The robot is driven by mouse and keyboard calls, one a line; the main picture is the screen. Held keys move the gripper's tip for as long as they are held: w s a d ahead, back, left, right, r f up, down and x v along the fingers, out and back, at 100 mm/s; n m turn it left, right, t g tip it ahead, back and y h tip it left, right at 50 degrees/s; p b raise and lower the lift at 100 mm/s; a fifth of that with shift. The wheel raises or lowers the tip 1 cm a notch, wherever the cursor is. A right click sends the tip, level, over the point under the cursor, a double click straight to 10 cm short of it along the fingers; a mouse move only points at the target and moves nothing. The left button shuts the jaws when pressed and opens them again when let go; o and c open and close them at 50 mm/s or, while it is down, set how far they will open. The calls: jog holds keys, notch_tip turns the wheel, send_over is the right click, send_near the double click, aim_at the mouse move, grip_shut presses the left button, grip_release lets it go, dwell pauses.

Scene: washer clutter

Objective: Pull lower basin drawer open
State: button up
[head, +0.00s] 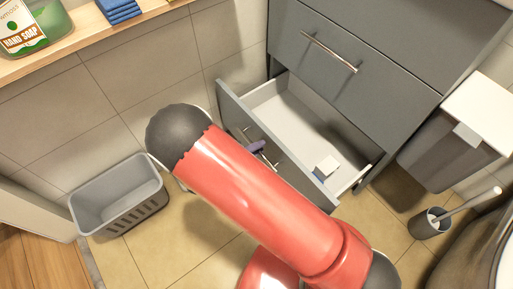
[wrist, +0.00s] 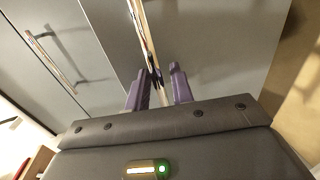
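The lower basin drawer (head: 230,104) stands well open under the grey cabinet in the head view. Its white inside shows, with a small white and blue item (head: 325,168) near its right end. My gripper (head: 256,147) is at the drawer's front, partly hidden by my red arm.
The upper drawer (head: 340,45) is shut. A grey basket (head: 118,200) stands on the floor at left. A bin (head: 445,155) and a toilet brush holder (head: 428,224) are at right. Bare floor (head: 215,245) lies before the drawer. A wooden shelf (head: 90,43) is at upper left.

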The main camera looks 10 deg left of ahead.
jog(key=v, duration=0.7)
jog(key=shift+s+a, duration=0.2)
jog(key=shift+s, duration=0.1)
jog(key=shift+r, duration=0.1)
dwell(0.3)
jog(key=w+d+r+m+g+y+p, duration=0.1)
jog(key=w+d+r+m+g, duration=0.15)
jog(key=d+r+g, duration=0.5)
jog(key=w+d+r+m+g+y+p, duration=0.1)
jog(key=w+d+r+m+g+p, duration=0.2)
jog(key=d+r, duration=0.8)
jog(key=s+d+r+m+t+y+p, duration=0.1)
jog(key=s+d+r+y, duration=0.3)
jog(key=r, duration=0.4)
jog(key=s+d+r+m+t+y+p, duration=0.1)
jog(key=s+d+r+m+t+y, duration=0.1)
jog(key=s+d+r, duration=0.5)
notch_tip(320, 180, up, 2)
jog(key=shift+s+d+r+m+t+y, duration=0.15)
jog(key=shift+d+m+t+y, duration=0.2)
jog(key=shift+d+m+y, duration=0.7)
